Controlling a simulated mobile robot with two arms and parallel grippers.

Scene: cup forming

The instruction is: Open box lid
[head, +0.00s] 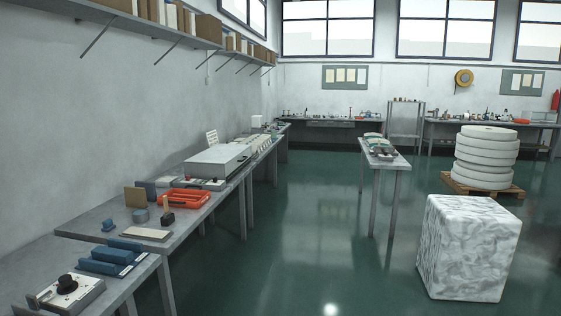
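No thing in the head view is clearly a box with a lid. A large pale grey box-shaped unit (217,160) stands on the left bench, and its top looks closed; I cannot tell whether that top is a lid. A big cube with a marbled white and grey surface (468,247) stands on the floor at the right, and no lid seam shows on it. Neither of my grippers is in view.
A long grey bench (100,217) runs along the left wall with an orange tray (185,199), blue blocks (108,261) and a control box (66,293). A narrow table (399,161) stands mid-room. White discs (485,158) are stacked on a pallet (482,190). The green floor (300,240) between is clear.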

